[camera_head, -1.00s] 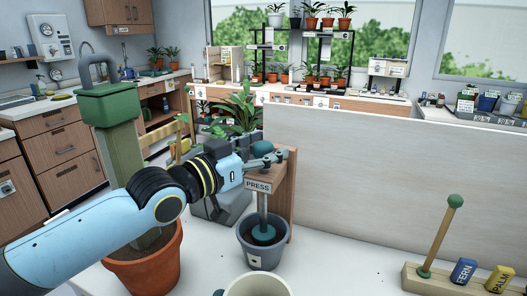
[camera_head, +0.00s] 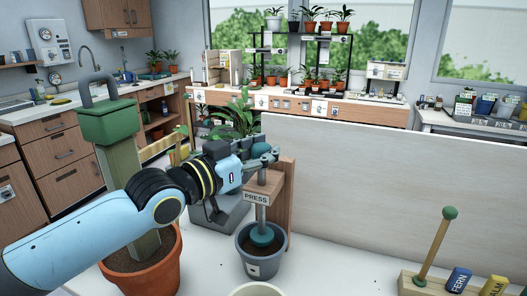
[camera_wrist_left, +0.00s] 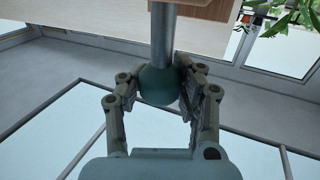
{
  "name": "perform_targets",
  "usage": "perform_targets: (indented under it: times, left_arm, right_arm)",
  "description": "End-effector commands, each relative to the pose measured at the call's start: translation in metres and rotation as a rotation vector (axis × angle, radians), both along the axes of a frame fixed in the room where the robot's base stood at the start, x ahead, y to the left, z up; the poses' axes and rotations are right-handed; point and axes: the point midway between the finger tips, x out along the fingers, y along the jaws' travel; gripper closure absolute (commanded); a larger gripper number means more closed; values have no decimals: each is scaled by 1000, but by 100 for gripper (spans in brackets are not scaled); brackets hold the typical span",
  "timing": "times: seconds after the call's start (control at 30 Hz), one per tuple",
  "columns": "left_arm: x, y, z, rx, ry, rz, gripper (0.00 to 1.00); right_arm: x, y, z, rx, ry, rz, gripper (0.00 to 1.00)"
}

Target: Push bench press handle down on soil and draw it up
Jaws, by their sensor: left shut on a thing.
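The bench press is a wooden stand (camera_head: 286,200) with a "PRESS" label (camera_head: 256,197). Its handle is a grey rod (camera_head: 262,214) with a teal ball knob (camera_head: 261,150) on top and a teal disc (camera_head: 262,236) at the lower end. The disc is at the mouth of a grey-blue pot (camera_head: 261,265) with dark soil (camera_head: 250,245). Whether the disc touches the soil is hard to tell. My left gripper (camera_head: 268,156) is shut on the ball knob (camera_wrist_left: 158,86), its fingers on either side of it in the wrist view. My right gripper is not in view.
A terracotta pot (camera_head: 148,270) holds a tall post with a green handled cap (camera_head: 107,118), close beside my left arm. A white pot rim (camera_head: 256,291) is at the front. A lever with a green knob (camera_head: 450,213) stands at right. A pale panel (camera_head: 400,190) lies behind.

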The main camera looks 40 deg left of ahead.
Motion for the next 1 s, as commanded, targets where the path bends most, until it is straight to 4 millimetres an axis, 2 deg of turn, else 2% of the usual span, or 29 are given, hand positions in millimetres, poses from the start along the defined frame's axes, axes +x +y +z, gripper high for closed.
perform_targets:
  times: [0.03,0.23,0.33,0.63,0.67,0.87,1.0]
  left_arm:
    - [-1,0,18,1,1,-1,100]
    - [-1,0,55,-1,1,-1,100]
    - [-1,0,61,-1,2,-1,100]
    - [0,-1,60,0,-4,-2,100]
    - [0,-1,60,0,-4,-2,66]
    - [0,0,60,0,-3,-1,41]
    - [0,0,59,0,-1,-1,41]
  right_arm:
    - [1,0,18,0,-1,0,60]
    - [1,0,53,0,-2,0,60]
    - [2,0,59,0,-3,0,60]
    - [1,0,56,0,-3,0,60]
    - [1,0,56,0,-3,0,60]
    - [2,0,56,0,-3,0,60]
    - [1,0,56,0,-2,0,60]
